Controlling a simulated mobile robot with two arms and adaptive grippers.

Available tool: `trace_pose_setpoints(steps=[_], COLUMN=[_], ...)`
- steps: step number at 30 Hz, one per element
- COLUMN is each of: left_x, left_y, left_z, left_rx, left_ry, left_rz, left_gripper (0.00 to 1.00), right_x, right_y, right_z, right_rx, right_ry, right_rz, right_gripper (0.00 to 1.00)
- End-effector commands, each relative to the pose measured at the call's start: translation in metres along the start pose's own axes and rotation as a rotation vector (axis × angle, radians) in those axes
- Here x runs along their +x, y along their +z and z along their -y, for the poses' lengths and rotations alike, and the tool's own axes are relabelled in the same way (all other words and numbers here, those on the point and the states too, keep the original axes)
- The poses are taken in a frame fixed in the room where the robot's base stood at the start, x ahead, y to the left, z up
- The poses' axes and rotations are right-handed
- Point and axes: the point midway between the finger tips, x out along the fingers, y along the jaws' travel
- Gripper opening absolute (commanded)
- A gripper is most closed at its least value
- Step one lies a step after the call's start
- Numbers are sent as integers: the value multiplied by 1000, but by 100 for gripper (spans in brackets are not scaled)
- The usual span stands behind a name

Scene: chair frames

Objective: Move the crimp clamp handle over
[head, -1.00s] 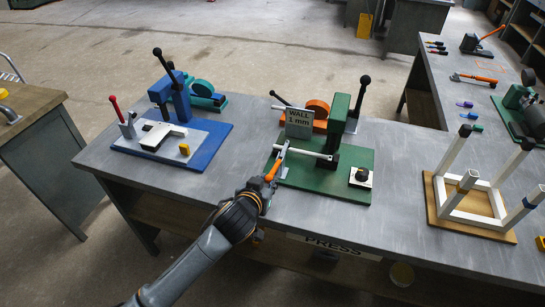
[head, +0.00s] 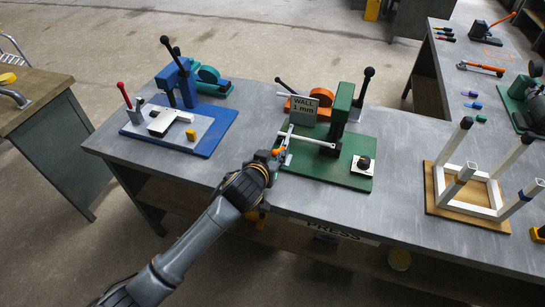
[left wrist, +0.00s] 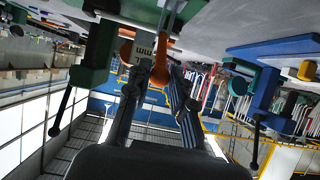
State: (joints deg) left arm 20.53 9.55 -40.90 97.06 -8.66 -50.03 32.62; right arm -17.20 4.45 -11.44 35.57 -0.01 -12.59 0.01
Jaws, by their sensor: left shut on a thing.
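The crimp clamp stands at the left edge of the green fixture base (head: 345,180). Its orange handle (head: 279,151) points toward me, with an upright metal part (head: 287,141) just beyond it. My left gripper (head: 274,155) is shut on the orange handle. In the left wrist view, the orange handle (left wrist: 160,72) lies between my two fingers (left wrist: 157,90). A white rod (head: 308,139) runs from the clamp toward the green post (head: 341,112). The fingers partly hide the handle. My right gripper is not in view.
Behind is a "WALL 1 mm" sign (head: 303,108) and an orange fixture (head: 324,97). A blue fixture (head: 212,130) stands left. A white-legged chair frame on a wooden board (head: 434,202) stands right.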

Motion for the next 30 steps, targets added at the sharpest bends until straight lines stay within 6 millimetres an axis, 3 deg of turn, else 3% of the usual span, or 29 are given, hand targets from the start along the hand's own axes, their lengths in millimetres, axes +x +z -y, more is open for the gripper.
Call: trace_pose_setpoints(steps=[1,7,22,30], left_x=[-1,3,6,14], left_y=[-10,-24,-28,-43], left_z=[0,0,0,0], left_rx=[0,-2,0,0], left_ry=[1,1,0,0], left_rz=[-8,-8,-8,-8], left_gripper=[5,5,5,5], right_x=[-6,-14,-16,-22], right_y=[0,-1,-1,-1], right_z=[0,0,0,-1], right_rx=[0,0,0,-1], right_ry=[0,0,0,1], right_rz=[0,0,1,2], right_gripper=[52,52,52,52])
